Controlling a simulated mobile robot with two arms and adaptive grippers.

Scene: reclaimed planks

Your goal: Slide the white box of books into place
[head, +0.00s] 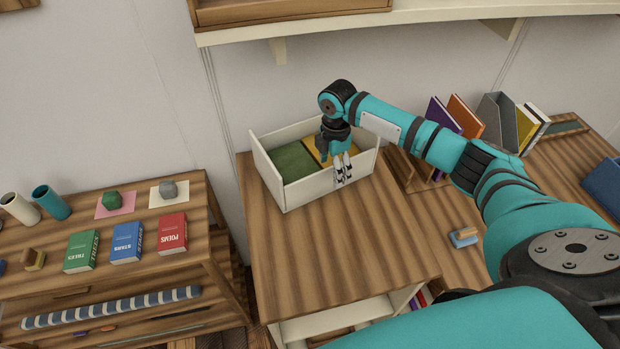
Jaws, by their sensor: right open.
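The white box (306,190) stands on the wooden cabinet top (330,240), near its back left corner and close to the wall. It is open at the top. A green book (292,161) and a yellow book (347,155) lie inside it. My right gripper (344,179) points down at the box's front wall, right of its middle. Its fingers are open and overlap the wall in the picture; I cannot tell whether they touch it. My left gripper is not in view.
A lower table (190,269) at left holds green, blue and red books, two cups and small stones. Upright books and folders (497,115) stand at right behind my arm. A small blue-and-tan block (464,237) lies right of centre. The cabinet top before the box is clear. A shelf (400,17) hangs above.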

